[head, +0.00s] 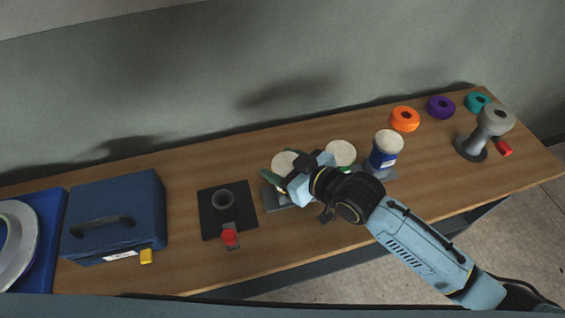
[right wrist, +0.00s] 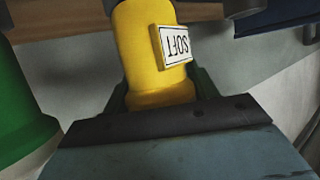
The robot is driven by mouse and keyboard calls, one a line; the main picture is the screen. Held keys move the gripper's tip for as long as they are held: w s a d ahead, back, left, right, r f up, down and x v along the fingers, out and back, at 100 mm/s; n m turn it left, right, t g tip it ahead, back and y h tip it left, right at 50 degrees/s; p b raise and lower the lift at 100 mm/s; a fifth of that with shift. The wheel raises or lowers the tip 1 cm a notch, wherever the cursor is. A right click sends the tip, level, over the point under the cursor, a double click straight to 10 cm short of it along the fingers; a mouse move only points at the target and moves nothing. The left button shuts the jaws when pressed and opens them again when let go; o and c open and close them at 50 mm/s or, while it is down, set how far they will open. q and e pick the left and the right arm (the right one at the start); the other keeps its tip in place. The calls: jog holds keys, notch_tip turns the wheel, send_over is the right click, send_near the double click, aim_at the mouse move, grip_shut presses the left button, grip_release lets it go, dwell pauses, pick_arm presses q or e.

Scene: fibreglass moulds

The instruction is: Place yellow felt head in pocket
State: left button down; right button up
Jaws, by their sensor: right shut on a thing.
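In the right wrist view, the yellow felt head (right wrist: 150,60) has a smooth yellow body with a white "SOFT" label, which reads upside down. My right gripper (right wrist: 158,98) is shut on it, with a dark finger on each side. In the head view, my right gripper (head: 275,178) is over the left end of the grey holder (head: 283,206), at a round pale top (head: 285,160). My gripper hides the yellow body there. I cannot tell whether its lower end is inside a pocket or above it. My left gripper is not in view.
A green-bodied head (head: 340,153) and a blue one (head: 387,150) stand to the right, close to my arm. A black plate (head: 211,229) with a grey ring is to the left. A blue case (head: 115,215) stands further left. Orange (head: 404,119), purple and teal rings lie behind.

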jog(key=o, duration=1.2)
jog(key=shift+c, duration=0.2)
jog(key=shift+r, duration=0.15)
jog(key=v, duration=1.2)
jog(key=shift+p, duration=0.4)
